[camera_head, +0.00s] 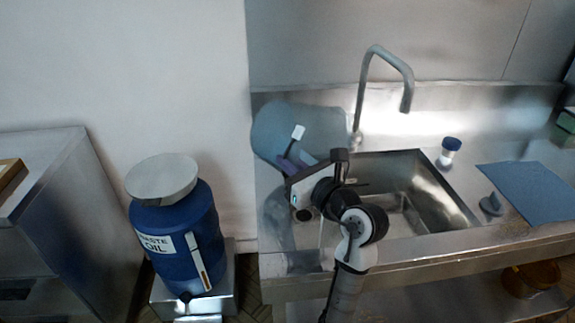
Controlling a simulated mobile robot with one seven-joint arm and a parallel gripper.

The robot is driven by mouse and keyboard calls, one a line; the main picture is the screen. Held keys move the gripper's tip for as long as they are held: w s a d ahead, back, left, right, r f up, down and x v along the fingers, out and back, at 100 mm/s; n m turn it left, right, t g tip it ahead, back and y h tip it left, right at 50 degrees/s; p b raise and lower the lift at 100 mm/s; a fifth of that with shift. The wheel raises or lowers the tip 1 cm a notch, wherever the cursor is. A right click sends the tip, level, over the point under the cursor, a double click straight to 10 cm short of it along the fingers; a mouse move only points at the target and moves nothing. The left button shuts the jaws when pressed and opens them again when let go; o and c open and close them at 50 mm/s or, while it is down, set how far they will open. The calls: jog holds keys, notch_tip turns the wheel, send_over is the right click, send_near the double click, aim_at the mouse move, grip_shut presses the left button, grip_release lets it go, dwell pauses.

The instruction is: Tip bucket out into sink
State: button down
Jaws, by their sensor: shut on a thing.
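A blue-grey bucket (275,128) is at the left end of the sink unit, left of the tap. It looks tilted, and its mouth and contents cannot be made out. My gripper (291,162) is shut on the bucket at its near lower side, with my wrist in front hiding part of it. The steel sink (425,190) has its open basin to the right of my gripper. The bucket is left of the basin, apart from its middle. My arm covers the basin's left front part.
A tall curved tap (384,52) rises behind the basin's left part. A blue waste-oil drum (180,240) stands left of the sink unit.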

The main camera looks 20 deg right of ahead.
jog(key=shift+s+d+f+m+t+y+b, duration=0.2)
jog(key=shift+s+t+b, duration=0.3)
jog(key=shift+b, duration=0.65)
jog(key=shift+s+d+f+m+t+y+b, duration=0.15)
jog(key=shift+s+f+t+b, duration=0.3)
jog(key=shift+b, duration=0.65)
jog(key=shift+w+r, duration=0.1)
jog(key=shift+r, duration=0.2)
